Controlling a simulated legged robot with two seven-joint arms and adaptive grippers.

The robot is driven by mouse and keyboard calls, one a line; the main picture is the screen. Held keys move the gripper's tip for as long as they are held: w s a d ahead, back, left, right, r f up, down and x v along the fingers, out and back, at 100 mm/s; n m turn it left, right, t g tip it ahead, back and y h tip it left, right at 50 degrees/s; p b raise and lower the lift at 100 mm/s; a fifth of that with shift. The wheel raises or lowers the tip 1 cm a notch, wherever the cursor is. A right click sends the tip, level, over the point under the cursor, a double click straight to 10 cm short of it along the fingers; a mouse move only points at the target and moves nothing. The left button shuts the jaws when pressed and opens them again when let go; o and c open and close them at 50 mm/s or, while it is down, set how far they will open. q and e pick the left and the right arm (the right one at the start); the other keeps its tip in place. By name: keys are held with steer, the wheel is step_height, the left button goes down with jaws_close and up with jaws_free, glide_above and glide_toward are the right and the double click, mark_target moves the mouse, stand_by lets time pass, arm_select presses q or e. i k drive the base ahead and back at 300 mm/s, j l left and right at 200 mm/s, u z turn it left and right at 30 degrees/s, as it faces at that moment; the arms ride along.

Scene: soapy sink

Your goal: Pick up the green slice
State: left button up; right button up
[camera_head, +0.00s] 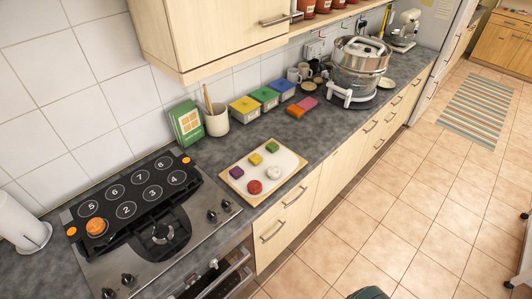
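A small green slice (255,159) lies flat on a pale board (287,164) on the dark worktop, right of the stove. The green slice is uncovered and apart from the other pieces. Neither of my grippers can be made out in the head view.
The stove (205,201) bears a numbered black tray (139,190) with an orange item. Behind the board stand a green box (187,123), a utensil crock (217,122) and several coloured-lid containers (244,108). A large metal pot (359,66) stands farther right. An upper cabinet (210,30) overhangs the worktop.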

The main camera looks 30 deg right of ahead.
mark_target(272, 147)
steer(key=i+l, duration=0.1)
steer(key=l, duration=0.55)
steer(key=i+l, duration=0.1)
steer(key=l, duration=0.55)
steer(key=j+u, duration=0.05)
